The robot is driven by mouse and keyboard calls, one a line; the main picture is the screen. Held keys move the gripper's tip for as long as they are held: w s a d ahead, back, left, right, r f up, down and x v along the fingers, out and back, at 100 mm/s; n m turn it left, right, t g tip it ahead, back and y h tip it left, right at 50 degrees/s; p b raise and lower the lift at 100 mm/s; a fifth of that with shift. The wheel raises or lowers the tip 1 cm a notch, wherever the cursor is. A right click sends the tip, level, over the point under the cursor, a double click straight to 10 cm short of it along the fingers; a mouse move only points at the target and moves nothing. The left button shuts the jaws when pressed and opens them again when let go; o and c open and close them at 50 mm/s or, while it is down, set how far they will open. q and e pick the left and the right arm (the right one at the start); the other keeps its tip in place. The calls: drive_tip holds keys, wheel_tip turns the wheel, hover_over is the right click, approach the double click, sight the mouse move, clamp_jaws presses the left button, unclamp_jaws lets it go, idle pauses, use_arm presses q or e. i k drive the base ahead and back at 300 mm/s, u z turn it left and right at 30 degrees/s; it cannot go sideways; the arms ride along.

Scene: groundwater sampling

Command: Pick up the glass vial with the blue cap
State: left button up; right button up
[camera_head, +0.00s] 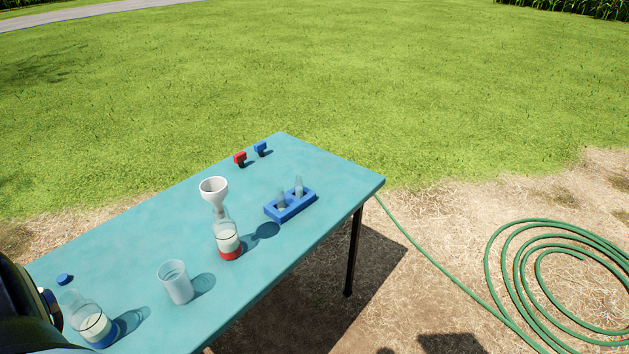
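Two small clear glass vials stand in a blue rack (290,206) on the table: one on the left (281,198) and one on the right (298,187). I cannot make out a blue cap on either. A loose round blue cap (64,279) lies at the table's left end. Near it is a clear glass container (88,316) with pale contents and a blue band at its bottom. A dark part of my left arm covers the lower left corner, close beside this container. No gripper fingers show; my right arm is out of view.
The turquoise table (320,172) also holds a white funnel (213,188) over a red-based glass container (227,240), an empty clear beaker (176,283), and small red (240,159) and blue (260,148) items. A coiled green hose (490,270) lies on the ground at right.

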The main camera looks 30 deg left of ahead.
sight(297, 182)
drive_tip(key=i, duration=0.95)
drive_tip(key=u, duration=2.05)
